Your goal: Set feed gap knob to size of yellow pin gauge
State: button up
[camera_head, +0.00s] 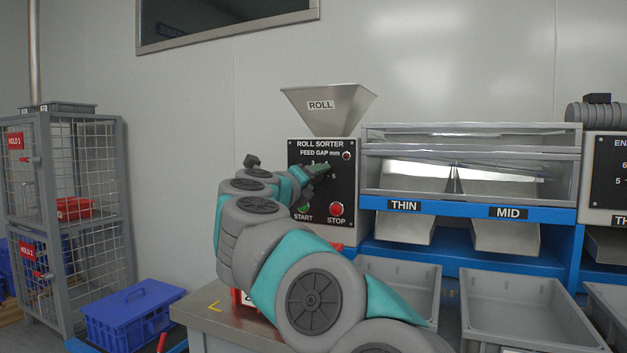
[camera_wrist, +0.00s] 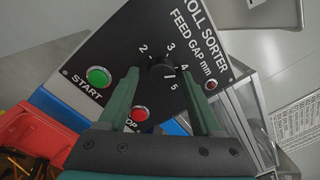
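The feed gap knob (camera_wrist: 158,73) is a dark round knob on the black roll sorter panel (camera_wrist: 118,52), with the numbers 2, 3, 4 and 5 around it. I cannot tell surely which number it points at. My gripper (camera_wrist: 162,76) is open, with one green finger on each side of the knob and a gap showing; contact is not clear. In the head view my gripper (camera_head: 318,170) is in front of the panel (camera_head: 346,184) and hides the knob. I cannot make out a yellow pin gauge in either view.
The green START button (camera_wrist: 98,76) and red STOP button (camera_wrist: 139,114) are close to the fingers. A hopper (camera_head: 328,108) tops the sorter. THIN and MID chutes and grey bins (camera_head: 520,305) are at right. A blue crate (camera_head: 133,312) and wire cage (camera_head: 70,200) are at left.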

jog(key=shift+o, duration=0.3)
jog(key=shift+s, duration=0.1)
jog(key=shift+s+a, duration=0.15)
jog(key=shift+s, duration=0.1)
jog(key=v, duration=0.7)
jog(key=shift+s, duration=0.15)
